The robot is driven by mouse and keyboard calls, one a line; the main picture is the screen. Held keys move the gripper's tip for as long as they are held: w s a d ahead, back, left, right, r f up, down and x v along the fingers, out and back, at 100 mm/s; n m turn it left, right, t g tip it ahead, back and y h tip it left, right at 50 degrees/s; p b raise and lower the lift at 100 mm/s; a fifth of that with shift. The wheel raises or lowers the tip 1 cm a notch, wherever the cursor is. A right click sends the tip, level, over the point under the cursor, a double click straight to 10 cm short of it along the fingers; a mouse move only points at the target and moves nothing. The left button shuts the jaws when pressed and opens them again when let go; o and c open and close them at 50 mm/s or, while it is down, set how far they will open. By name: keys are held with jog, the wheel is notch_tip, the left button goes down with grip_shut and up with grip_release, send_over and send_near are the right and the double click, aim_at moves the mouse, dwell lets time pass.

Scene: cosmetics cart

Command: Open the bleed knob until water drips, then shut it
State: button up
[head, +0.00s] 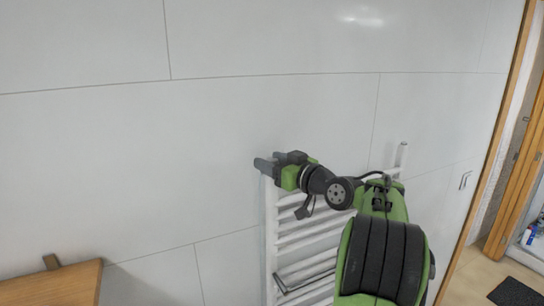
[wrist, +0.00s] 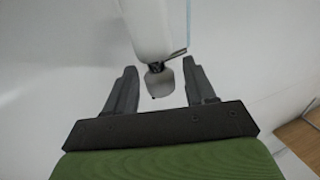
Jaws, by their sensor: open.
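A white towel radiator (head: 271,235) stands against the pale wall, partly hidden behind my arm in the head view. In the wrist view, the end of a white radiator tube (wrist: 150,30) carries a small black fitting and a rounded light-grey knob (wrist: 160,83). My gripper (head: 268,161) is at the top of the radiator's left upright in the head view. In the wrist view my gripper (wrist: 160,67) has its two dark fingers apart, one on each side of the knob, with gaps on both sides. The knob is hidden in the head view. I see no water drops.
A wooden shelf (head: 50,285) is at the lower left. The radiator's right upright (head: 402,155) rises behind my arm. At the right are a wooden door frame (head: 487,155), a dark mat (head: 515,292) and a small bottle (head: 530,237). The wall left of my gripper is clear.

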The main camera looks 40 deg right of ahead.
jog(key=c, duration=0.9)
jog(key=shift+c, duration=0.2)
jog(key=shift+a+f+h+b, duration=0.1)
jog(key=shift+h+b, duration=0.2)
jog(key=shift+b, duration=0.35)
jog(key=m+h+b, duration=0.1)
jog(key=h+b, duration=0.1)
jog(key=m+h+b, duration=0.1)
jog(key=m+h, duration=0.1)
jog(key=shift+w+a+g+b, duration=0.1)
jog(key=shift+a+g+b, duration=0.1)
jog(key=shift+g+b, duration=0.15)
jog(key=m+h+b, duration=0.1)
jog(key=h, duration=0.1)
jog(key=m+g+h+b, duration=0.1)
jog(key=h, duration=0.1)
jog(key=shift+m+g, duration=0.25)
jog(key=shift+m, duration=0.15)
jog(key=m+g+h+b, duration=0.1)
jog(key=m+g+h, duration=0.2)
jog(key=h, duration=0.1)
jog(key=shift+w, duration=0.1)
jog(key=shift+d+m+g+h, duration=0.2)
jog(key=shift+m+g+h, duration=1.45)
jog(key=shift+g, duration=0.35)
